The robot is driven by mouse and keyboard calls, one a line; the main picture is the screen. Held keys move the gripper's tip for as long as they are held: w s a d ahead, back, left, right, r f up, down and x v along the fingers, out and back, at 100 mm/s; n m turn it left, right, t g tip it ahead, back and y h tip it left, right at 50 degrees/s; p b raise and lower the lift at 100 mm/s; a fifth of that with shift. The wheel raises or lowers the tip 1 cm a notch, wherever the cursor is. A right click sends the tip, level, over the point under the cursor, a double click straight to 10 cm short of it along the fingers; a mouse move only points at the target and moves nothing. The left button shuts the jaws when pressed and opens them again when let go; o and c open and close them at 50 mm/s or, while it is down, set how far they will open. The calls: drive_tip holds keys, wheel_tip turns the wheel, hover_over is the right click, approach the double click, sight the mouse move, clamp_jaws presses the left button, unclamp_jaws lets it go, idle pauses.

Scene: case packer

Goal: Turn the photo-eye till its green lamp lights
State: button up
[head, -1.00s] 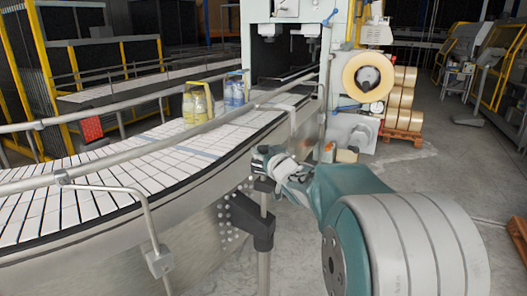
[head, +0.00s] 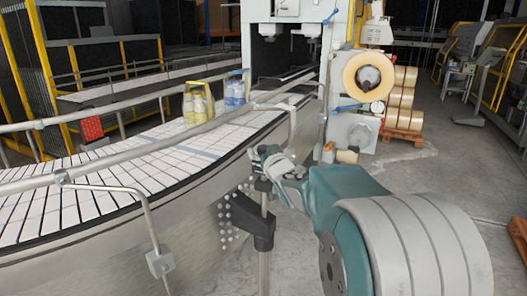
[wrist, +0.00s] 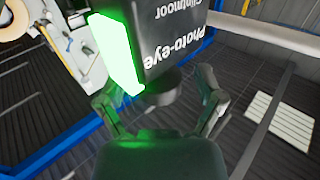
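The photo-eye (wrist: 178,40) is a dark box in the wrist view, its white lettering upside down. Its lamp (wrist: 116,50) glows bright green on the box's left side, and green light falls on my gripper below. A short dark round neck (wrist: 162,90) shows under the box. My gripper (wrist: 160,78) has a finger on either side of the photo-eye, fingers apart. The left fingertip is partly hidden by the lamp, and whether the fingers touch the box is unclear. In the head view my gripper (head: 268,158) is by the conveyor's near side, above a dark bracket (head: 250,215) on a post.
The conveyor (head: 150,165) with its metal guide rail (head: 110,168) curves past on the left. Yellow and blue bottle packs (head: 197,104) stand on it. A machine with a film roll (head: 368,76) stands behind. Open floor lies to the right.

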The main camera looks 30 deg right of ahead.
drive_tip(key=s+a, duration=0.1)
drive_tip(key=s, duration=1.1)
drive_tip(key=shift+a+f, duration=0.15)
drive_tip(key=shift+a, duration=0.1)
drive_tip(key=s+a+f+g, duration=0.3)
drive_tip(key=s+a+g, duration=0.1)
drive_tip(key=s, duration=0.3)
drive_tip(key=s+a+f+n+g+y, duration=0.1)
drive_tip(key=s+a+f+g, duration=0.3)
drive_tip(key=s+a, duration=0.2)
drive_tip(key=s+a+f+g+y, duration=0.1)
drive_tip(key=s+a+f+g, duration=0.3)
drive_tip(key=s, duration=0.5)
drive_tip(key=shift+a, duration=0.75)
